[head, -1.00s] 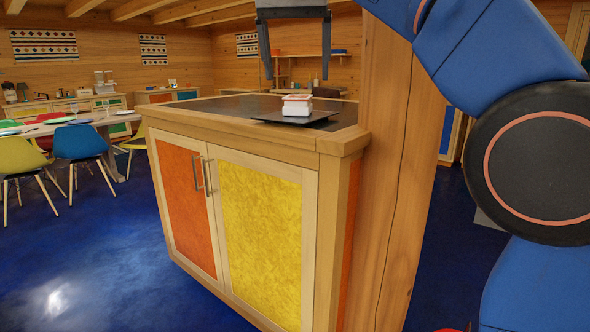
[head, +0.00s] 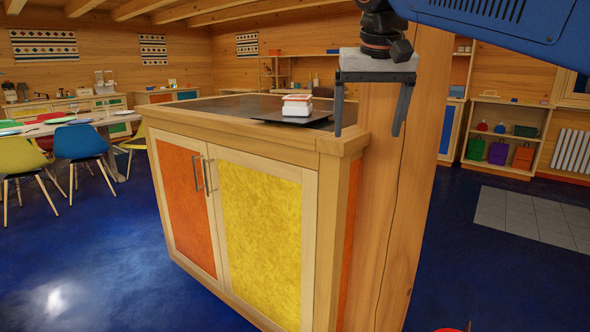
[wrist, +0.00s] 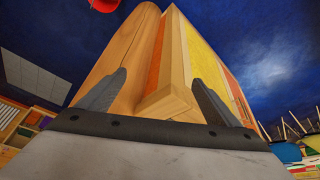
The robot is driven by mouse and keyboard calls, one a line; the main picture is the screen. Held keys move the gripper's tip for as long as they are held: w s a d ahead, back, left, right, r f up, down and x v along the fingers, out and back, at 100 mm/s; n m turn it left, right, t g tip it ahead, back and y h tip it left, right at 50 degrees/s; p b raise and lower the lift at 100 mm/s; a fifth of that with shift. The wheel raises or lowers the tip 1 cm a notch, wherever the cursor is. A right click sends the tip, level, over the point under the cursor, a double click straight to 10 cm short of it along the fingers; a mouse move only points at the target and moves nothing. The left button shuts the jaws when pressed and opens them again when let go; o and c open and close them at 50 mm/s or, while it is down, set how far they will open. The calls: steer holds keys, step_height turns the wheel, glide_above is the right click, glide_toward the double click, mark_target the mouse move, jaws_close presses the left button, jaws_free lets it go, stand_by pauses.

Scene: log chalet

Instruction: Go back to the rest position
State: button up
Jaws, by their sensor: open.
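My gripper (head: 370,118) is open and empty in the head view. It hangs with its fingers pointing down, in front of the wooden post and near the right corner of the cabinet. My blue arm comes in from the top right. In the wrist view my gripper (wrist: 160,95) shows two dark fingers spread apart, with the cabinet corner and the post seen between and beyond them.
The cabinet (head: 260,150) has a dark top with a black tray (head: 265,117) holding a small white and orange box (head: 297,105). The wooden post (head: 400,200) stands at its right end. Chairs (head: 80,142) and a table are at left.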

steer(key=s+d+f, duration=0.4)
steer(key=s+f, duration=0.3)
steer(key=f, duration=0.5)
steer(key=s+d+f, duration=0.5)
steer(key=s+f, duration=0.3)
steer(key=f, duration=0.4)
steer(key=s+d+f, duration=0.5)
steer(key=s+f, duration=0.2)
steer(key=f, duration=0.4)
steer(key=shift+s+f+n, duration=0.25)
steer(key=shift+f+n, duration=0.05)
steer(key=shift+f, duration=0.1)
